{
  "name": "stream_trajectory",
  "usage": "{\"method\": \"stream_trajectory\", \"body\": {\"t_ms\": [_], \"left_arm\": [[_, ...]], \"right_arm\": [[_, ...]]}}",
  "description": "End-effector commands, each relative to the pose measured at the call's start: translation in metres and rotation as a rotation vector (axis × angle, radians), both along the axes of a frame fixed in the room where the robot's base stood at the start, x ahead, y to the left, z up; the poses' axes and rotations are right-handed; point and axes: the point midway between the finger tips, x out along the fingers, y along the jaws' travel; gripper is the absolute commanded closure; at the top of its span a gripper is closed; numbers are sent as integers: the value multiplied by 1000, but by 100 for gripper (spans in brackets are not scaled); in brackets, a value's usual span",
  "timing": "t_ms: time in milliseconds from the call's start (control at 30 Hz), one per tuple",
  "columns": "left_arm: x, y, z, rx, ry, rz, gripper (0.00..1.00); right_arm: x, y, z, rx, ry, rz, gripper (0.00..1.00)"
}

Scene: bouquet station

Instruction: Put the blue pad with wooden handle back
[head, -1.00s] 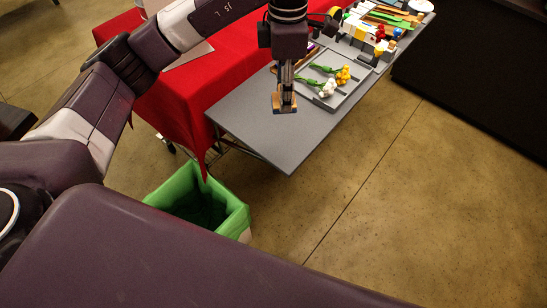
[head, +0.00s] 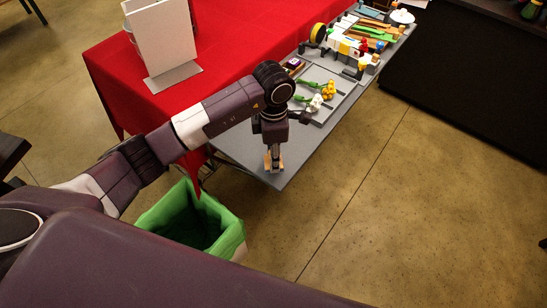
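My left gripper (head: 273,163) points down at the near end of the grey table (head: 235,147). Tan pieces show at its fingertips. I cannot tell whether these are finger pads or part of a held thing, nor whether the fingers are open. A small dark item with a purple top and a light wooden-looking edge (head: 294,65) lies on the table beyond my arm, left of the flower tray. I cannot make out a blue pad with a wooden handle for certain. My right gripper is not in view.
A grey tray (head: 345,84) holds green-stemmed yellow and white flowers. Tools, a yellow roll (head: 318,33) and colored items crowd the table's far end. A red-covered table (head: 110,75) bears a white board (head: 163,40). A green-lined bin (head: 230,232) stands below on the floor.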

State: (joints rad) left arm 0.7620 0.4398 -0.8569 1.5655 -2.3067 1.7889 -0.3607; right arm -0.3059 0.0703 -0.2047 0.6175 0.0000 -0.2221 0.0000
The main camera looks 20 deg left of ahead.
Motion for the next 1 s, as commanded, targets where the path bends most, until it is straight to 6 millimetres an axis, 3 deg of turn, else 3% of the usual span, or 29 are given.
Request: {"method": "stream_trajectory", "body": {"t_ms": [200,567,600,700,1000], "left_arm": [[0,-1,-22,-1,0,0,89],[0,0,-28,0,-1,-1,89],[0,-1,-26,0,-1,-1,60],[0,-1,-26,-1,0,0,49],[0,0,-25,-1,0,0,46]], "right_arm": [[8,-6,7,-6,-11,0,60],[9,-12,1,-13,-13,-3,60],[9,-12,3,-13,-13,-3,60],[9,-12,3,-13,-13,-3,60],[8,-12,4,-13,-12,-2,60]]}}
